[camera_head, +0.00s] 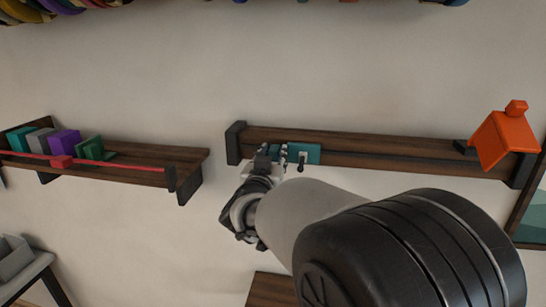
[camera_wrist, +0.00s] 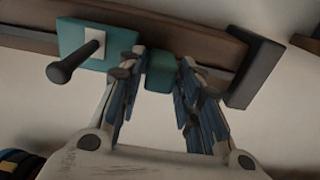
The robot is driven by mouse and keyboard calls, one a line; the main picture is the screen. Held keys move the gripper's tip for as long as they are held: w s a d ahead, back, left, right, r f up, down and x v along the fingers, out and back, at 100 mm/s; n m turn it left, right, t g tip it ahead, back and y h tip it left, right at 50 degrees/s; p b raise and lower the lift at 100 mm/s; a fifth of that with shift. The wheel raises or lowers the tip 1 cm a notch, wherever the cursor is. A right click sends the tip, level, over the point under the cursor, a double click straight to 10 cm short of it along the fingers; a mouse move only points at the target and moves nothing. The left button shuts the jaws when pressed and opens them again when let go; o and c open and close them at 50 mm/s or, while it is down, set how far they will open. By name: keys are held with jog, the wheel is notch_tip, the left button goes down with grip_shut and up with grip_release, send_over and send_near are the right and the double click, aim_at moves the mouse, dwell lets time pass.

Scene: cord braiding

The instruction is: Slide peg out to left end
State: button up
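A teal sliding plate (camera_head: 308,153) sits on the dark-railed wooden wall shelf, near the shelf's left end in the head view. A dark round peg (camera_wrist: 76,62) sticks out of a white square on the plate in the wrist view. A smaller teal block (camera_wrist: 160,73) stands beside the plate. My gripper (camera_wrist: 162,66) reaches up to the rail, its two fingers parted, one on each side of the small block. Narrow gaps seem to show beside the block, and firm contact is not visible. In the head view, my gripper (camera_head: 268,157) is just left of the plate.
A dark end bracket (camera_head: 235,143) closes the shelf's left end, close to my gripper; it shows at right in the wrist view (camera_wrist: 252,72). An orange house-shaped object (camera_head: 502,137) stands at the right end. A left shelf (camera_head: 150,163) holds several coloured blocks.

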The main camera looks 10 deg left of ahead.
jog(key=shift+s, duration=0.1)
jog(key=s, duration=1.2)
jog(key=shift+w, duration=0.1)
jog(key=s+d+f+n+g+y+b, duration=0.1)
jog(key=s+d+f+g+y+b, duration=0.15)
jog(key=s+d+f+b, duration=0.5)
jog(key=s+d+f+n+g+y+b, duration=0.15)
jog(key=d+f+g+b, duration=0.25)
jog(key=f+b, duration=0.7)
jog(key=s+d+f+m+g+h+b, duration=0.1)
jog(key=s+d+f+g+h+b, duration=0.1)
jog(key=s+d+f, duration=0.5)
jog(key=s+d+f+m+g+h+b, duration=0.1)
jog(key=s+d+f+g+b, duration=0.4)
jog(key=s+f, duration=0.9)
jog(key=d+h+b, duration=0.1)
jog(key=d, duration=0.2)
jog(key=shift+s+d+f+b, duration=0.25)
jog(key=shift+d+b, duration=0.05)
jog(key=shift+b, duration=0.05)
